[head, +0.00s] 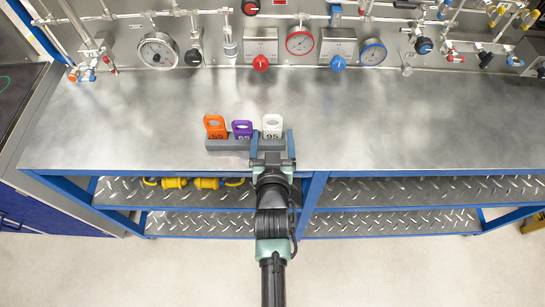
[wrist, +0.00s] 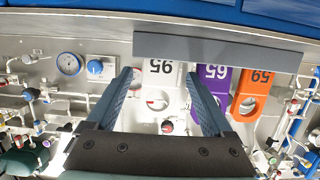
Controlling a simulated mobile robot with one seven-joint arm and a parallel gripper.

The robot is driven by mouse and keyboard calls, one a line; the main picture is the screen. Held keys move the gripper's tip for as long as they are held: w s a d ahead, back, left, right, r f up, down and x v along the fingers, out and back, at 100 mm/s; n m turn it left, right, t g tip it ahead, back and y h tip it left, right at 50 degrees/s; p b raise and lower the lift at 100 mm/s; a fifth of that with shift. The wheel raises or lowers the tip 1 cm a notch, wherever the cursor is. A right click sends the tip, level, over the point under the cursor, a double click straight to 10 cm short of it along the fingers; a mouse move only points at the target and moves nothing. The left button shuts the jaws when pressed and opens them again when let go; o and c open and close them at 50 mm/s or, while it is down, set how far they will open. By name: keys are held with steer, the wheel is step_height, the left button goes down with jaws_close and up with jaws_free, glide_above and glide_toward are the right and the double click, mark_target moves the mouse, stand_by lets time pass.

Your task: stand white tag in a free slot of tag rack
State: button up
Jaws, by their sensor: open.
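The grey tag rack (head: 222,145) stands on the metal bench near its front edge. The white tag (head: 272,122), marked 95, stands upright in the rack at its right end, left of centre in the wrist view (wrist: 161,72). The purple tag (head: 242,127) and the orange tag (head: 214,124) stand beside it to the left. My gripper (head: 272,143) is open in front of the white tag. In the wrist view its two fingers (wrist: 158,77) appear on either side of the white tag, with no visible grip. Whether the fingers touch the tag cannot be told.
Gauges (head: 157,51), valves and pipes line the panel behind the bench. The bench top (head: 420,125) is clear to both sides of the rack. Below are blue-framed shelves with yellow items (head: 174,183).

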steer(key=b+v, duration=0.1)
steer(key=v, duration=1)
steer(key=w+r+t, duration=0.2)
steer(key=w+r, duration=0.1)
steer(key=r, duration=0.9)
steer(key=w+r+t, duration=0.2)
steer(key=r+t, duration=0.1)
steer(key=r, duration=0.8)
steer(key=w+r+t, duration=0.2)
steer(key=w+r, duration=0.1)
steer(key=r, duration=0.9)
steer(key=s+r+t, duration=0.2)
steer(key=s+r, duration=0.3)
steer(key=r, duration=0.6)
steer(key=s+r+t, duration=0.3)
steer(key=s+r, duration=0.3)
steer(key=r, duration=0.6)
steer(key=shift+f, duration=0.1)
